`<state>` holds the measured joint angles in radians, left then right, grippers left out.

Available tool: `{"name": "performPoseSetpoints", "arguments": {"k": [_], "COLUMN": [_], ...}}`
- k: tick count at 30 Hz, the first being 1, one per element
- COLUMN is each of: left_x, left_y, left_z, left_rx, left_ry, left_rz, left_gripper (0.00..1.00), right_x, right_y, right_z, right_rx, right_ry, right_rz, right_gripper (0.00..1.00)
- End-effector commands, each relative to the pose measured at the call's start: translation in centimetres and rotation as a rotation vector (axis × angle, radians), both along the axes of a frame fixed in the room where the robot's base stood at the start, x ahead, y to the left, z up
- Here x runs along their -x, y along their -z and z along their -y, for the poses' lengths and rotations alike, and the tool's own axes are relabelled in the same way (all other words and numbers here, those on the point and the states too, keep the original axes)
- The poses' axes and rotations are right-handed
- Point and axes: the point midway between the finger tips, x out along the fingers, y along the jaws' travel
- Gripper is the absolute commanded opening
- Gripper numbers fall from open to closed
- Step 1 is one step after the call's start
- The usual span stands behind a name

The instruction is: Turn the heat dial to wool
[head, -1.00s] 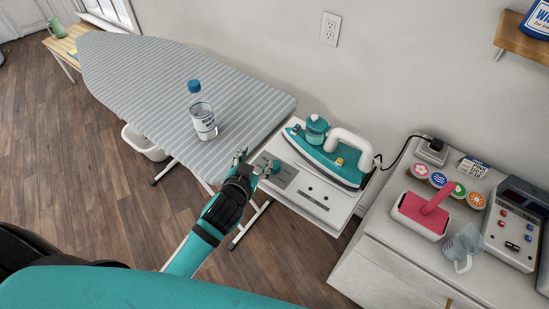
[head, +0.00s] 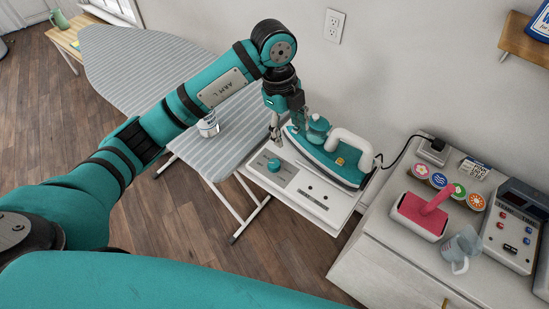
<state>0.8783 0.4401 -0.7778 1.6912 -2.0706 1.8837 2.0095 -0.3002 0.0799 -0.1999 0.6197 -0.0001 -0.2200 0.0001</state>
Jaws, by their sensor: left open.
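The heat dial (head: 273,165) is a small teal knob on the grey panel of the white iron station (head: 325,203). Its markings are too small to read, so I cannot tell its setting. The teal and white iron (head: 327,158) rests on the station to the right of the dial. My left gripper (head: 288,130) points down with its fingers apart, beyond the dial and close to the iron's left end. It holds nothing that I can see, and the dial shows clear of it. My right gripper is not in view.
The striped ironing board (head: 240,140) stands left, with a bottle (head: 208,126) partly hidden by my left arm. A cabinet (head: 390,270) at right holds a pink-handled object (head: 420,213), round coloured discs, a clear cup (head: 462,248) and a control box. The iron's cord runs to the wall side.

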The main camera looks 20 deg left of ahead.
Motion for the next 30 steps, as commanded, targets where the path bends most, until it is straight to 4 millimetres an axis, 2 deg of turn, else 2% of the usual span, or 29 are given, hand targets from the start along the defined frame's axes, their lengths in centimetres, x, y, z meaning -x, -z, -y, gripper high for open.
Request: {"name": "performPoseSetpoints", "arguments": {"k": [1,3,8,14,24,30], "left_x": [-0.5,-0.7,-0.7,-0.6,-0.5,-0.6], "left_y": [-0.6,-1.0,-0.2,3.1,10.6,14.1], "left_z": [-1.6,-3.1,-3.9,-3.8,-3.8,-3.7], "left_rx": [-0.072,-0.141,-0.178,-0.175,-0.174,-0.173], "left_ry": [-0.043,-0.089,-0.117,-0.115,-0.112,-0.111], "left_rz": [0.003,0.002,-0.003,-0.006,-0.006,-0.002], "left_gripper": [0.58,0.58,0.58,0.58,0.58,0.58], "right_x": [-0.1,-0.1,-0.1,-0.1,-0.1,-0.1], "right_y": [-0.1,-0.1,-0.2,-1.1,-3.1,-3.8], "right_z": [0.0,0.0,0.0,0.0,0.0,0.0], "right_rx": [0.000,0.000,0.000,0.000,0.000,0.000], "right_ry": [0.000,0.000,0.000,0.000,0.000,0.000], "right_rz": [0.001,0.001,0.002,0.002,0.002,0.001], "right_gripper": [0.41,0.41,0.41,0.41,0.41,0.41]}}
